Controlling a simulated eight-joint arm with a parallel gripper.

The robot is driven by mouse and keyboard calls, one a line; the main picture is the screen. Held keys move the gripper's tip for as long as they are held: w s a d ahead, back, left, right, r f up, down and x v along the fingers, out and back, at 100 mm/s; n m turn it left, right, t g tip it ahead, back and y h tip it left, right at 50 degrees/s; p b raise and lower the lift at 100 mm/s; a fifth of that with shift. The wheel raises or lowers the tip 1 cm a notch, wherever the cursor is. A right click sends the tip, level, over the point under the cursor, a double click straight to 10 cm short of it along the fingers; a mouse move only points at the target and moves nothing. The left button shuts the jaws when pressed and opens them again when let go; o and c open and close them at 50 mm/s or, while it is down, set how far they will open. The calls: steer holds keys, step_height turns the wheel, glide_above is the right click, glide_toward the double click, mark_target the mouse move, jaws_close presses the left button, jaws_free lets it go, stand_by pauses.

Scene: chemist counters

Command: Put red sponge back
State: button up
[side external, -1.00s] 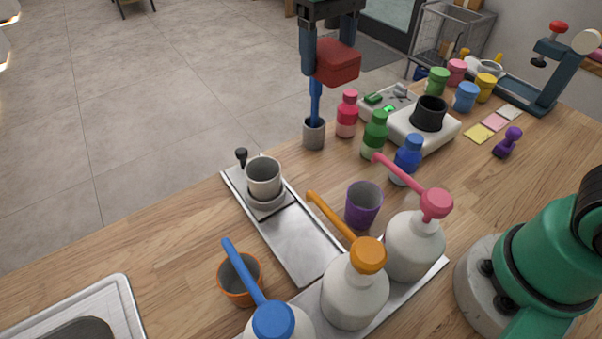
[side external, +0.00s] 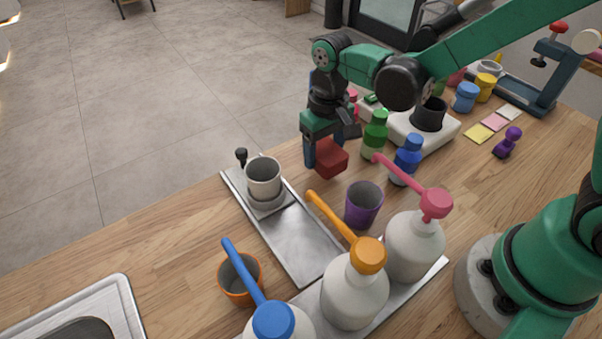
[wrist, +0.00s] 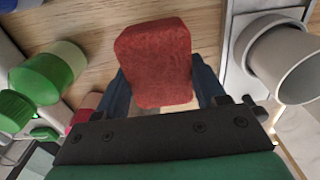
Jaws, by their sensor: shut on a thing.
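The red sponge (side external: 331,160) is a rounded block between the fingers of my gripper (side external: 325,152), low over the wooden counter, just behind and right of the grey cup. Whether its underside touches the counter is not clear. In the wrist view my gripper (wrist: 160,78) is shut on the red sponge (wrist: 153,60), with a dark blue finger on each side of it. The blue-handled tool in its small grey holder is hidden behind my gripper in the side view.
A grey cup (side external: 263,175) stands on a narrow metal tray (side external: 300,243) to the left. A purple cup (side external: 363,206), green bottle (side external: 375,137) and blue bottle (side external: 406,160) stand close to the right. Large pump bottles are in front.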

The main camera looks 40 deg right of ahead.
mark_target(324, 148)
steer(key=shift+f, duration=1.35)
steer(key=shift+f, duration=0.15)
steer(key=o, duration=1.2)
step_height(324, 148, up, 12)
steer(key=shift+f, duration=0.25)
steer(key=shift+s+d+r, duration=0.1)
steer(key=shift+d+r, duration=0.05)
steer(key=shift+r, duration=0.35)
steer(key=shift+s+d+r+t, duration=0.25)
steer(key=shift+s+d+t, duration=1.3)
steer(key=shift+d+t, duration=0.2)
steer(key=shift+s+d+r+t, duration=0.2)
steer(key=shift+s+d+t, duration=1.35)
steer(key=shift+t, duration=0.3)
